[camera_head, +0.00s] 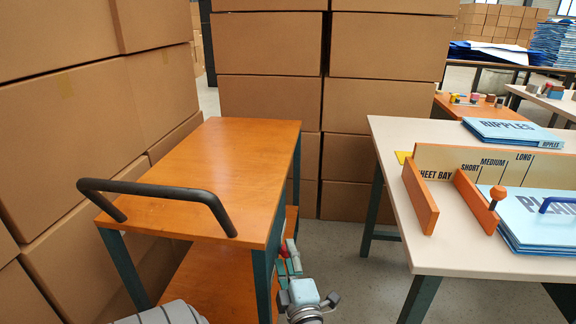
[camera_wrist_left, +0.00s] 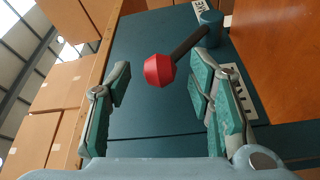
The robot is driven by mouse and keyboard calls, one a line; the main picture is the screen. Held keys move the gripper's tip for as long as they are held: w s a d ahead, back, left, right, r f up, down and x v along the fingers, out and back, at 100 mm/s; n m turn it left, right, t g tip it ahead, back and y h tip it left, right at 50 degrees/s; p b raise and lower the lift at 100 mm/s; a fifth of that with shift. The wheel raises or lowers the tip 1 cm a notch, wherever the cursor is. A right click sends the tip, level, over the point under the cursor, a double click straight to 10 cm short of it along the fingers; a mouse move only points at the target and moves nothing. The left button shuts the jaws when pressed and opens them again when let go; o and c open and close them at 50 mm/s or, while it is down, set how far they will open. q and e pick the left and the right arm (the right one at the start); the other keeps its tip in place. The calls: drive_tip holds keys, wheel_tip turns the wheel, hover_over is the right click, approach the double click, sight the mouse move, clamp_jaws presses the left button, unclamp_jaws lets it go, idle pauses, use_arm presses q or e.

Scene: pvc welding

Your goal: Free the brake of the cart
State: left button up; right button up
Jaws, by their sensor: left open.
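The cart (camera_head: 225,145) has an orange top, a lower orange shelf, dark teal legs and a black bar handle (camera_head: 160,187). In the left wrist view, a brake lever with a red knob (camera_wrist_left: 160,70) on a dark rod (camera_wrist_left: 190,43) sticks out from a teal pivot (camera_wrist_left: 209,28) on the cart's teal side panel (camera_wrist_left: 150,35). My left gripper (camera_head: 289,260) is beside the cart's right side, below the top. Its green-padded fingers (camera_wrist_left: 161,97) are open, with the knob seen between them and not gripped. My right gripper is not in view.
Stacked cardboard boxes (camera_head: 270,100) stand behind and to the left of the cart. A white-topped table (camera_head: 400,135) with orange dividers (camera_head: 420,195) and blue packs (camera_head: 510,133) stands to the right. Grey floor (camera_head: 335,240) lies open between cart and table.

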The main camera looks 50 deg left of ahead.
use_arm(q)
wheel_tip(320, 180, up, 10)
idle(0.3)
